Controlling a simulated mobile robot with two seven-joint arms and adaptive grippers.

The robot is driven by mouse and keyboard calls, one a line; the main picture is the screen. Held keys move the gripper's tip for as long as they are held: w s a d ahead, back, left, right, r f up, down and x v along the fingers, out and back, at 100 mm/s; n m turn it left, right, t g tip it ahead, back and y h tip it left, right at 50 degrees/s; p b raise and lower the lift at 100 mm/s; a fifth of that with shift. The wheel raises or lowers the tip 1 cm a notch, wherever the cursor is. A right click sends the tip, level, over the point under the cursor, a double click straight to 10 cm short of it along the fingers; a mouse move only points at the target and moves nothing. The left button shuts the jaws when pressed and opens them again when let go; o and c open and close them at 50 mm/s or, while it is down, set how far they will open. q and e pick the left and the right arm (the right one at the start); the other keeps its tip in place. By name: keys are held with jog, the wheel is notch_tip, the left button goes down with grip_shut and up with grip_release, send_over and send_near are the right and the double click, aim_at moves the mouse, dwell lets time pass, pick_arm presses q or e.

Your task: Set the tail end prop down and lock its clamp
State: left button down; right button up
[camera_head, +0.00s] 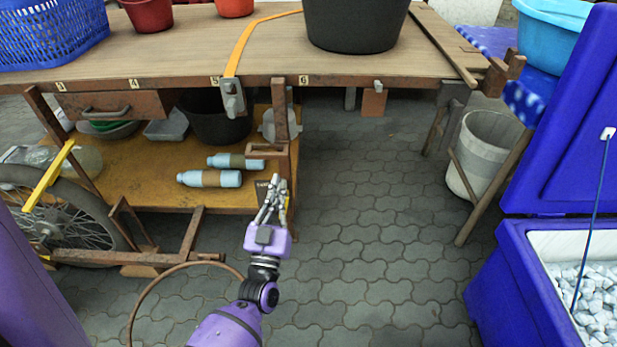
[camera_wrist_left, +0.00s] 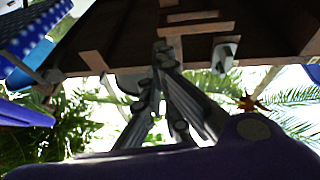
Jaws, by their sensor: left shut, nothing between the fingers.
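My left gripper (camera_head: 275,180) is shut and empty, its fingertips pointing up and away just below a brown wooden bracket (camera_head: 266,151). The bracket sits on a wooden upright (camera_head: 280,108) at the right end of the cart's lower shelf; this may be the tail end prop, but I cannot tell for sure. The wrist view shows the shut fingers (camera_wrist_left: 160,48) beneath a wooden bar (camera_wrist_left: 196,28). No clamp can be made out clearly. My right gripper is out of view.
The table top (camera_head: 190,50) carries a black tub (camera_head: 355,25) and an orange strap with a metal buckle (camera_head: 233,98). Blue bottles (camera_head: 209,178) lie on the shelf (camera_head: 130,160). A spoked wheel (camera_head: 70,222) stands left. Paving (camera_head: 360,220) right of the arm is clear up to a blue cooler (camera_head: 520,290).

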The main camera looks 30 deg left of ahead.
pick_arm(q)
notch_tip(320, 180, up, 3)
jog(key=s+a+n+y, duration=0.1)
jog(key=s+a+y, duration=0.1)
jog(key=s+y, duration=0.15)
notch_tip(320, 180, up, 4)
jog(key=r, duration=0.1)
send_over(269, 156)
jog(key=s+d, duration=0.3)
jog(key=s, duration=0.1)
jog(key=f+b, duration=0.1)
jog(key=w+f, duration=0.1)
jog(key=f+b, duration=0.1)
jog(key=shift+w+a+f+b, duration=0.2)
jog(key=shift+a+b, duration=0.1)
jog(key=shift+a, duration=0.1)
jog(key=shift+f, duration=0.3)
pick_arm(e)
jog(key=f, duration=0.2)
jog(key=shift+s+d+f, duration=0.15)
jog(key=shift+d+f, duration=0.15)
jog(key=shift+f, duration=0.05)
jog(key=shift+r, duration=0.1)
